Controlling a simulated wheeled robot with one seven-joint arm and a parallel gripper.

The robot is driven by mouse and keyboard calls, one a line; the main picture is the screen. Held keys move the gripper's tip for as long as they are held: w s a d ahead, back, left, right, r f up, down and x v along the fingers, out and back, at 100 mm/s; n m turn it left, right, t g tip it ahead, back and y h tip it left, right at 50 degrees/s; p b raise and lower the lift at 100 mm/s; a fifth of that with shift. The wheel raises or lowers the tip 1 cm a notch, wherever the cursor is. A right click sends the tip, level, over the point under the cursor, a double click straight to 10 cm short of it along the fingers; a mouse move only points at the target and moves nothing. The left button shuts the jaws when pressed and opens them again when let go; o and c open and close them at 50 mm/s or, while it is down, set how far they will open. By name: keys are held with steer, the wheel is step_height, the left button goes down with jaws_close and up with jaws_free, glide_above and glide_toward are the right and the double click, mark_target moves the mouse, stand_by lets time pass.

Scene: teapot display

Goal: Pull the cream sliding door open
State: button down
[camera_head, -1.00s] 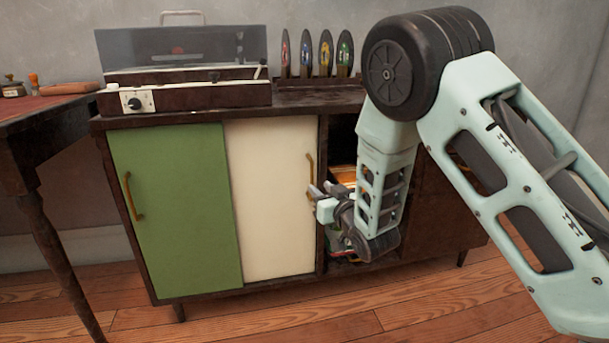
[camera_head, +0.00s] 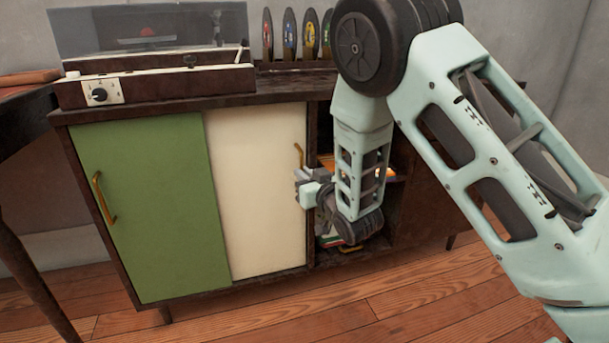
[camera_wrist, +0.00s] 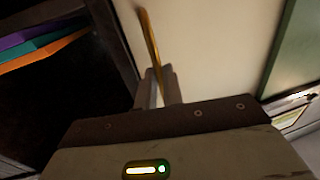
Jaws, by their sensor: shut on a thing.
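The cream sliding door (camera_head: 256,190) fills the middle of the cabinet front, with the green door (camera_head: 150,210) to its left, slightly overlapping it. A brass handle (camera_head: 299,155) stands upright near the cream door's right edge. In the wrist view the handle (camera_wrist: 149,42) runs down between the fingers of my gripper (camera_wrist: 160,88). My gripper (camera_head: 302,182) is shut on the lower part of the handle, close to the door face. The cream door reaches the frame post at its right; no gap shows there. My wrist hides part of the post and the open shelf.
The open shelf (camera_head: 385,205) right of the door holds coloured items, which also show in the wrist view (camera_wrist: 40,45). A record player (camera_head: 155,75) and several upright records (camera_head: 290,35) stand on top. A table leg (camera_head: 35,280) is at left. Wooden floor (camera_head: 330,315) lies clear in front.

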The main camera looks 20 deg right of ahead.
steer(key=p, duration=0.1)
glide_toward(227, 186)
steer(key=w+a+r, duration=0.2)
steer(key=w+r, duration=0.1)
steer(key=shift+w+r, duration=0.15)
steer(key=shift+r, duration=0.05)
steer(key=c, duration=1.5)
jaws_free()
steer(key=shift+c, duration=0.2)
steer(key=s+d+p, duration=0.1)
steer(key=s+p, duration=0.1)
steer(key=s, duration=0.6)
steer(key=s+d+p, duration=0.2)
steer(key=s+p, duration=0.1)
steer(key=s, duration=0.6)
steer(key=shift+d, duration=0.25)
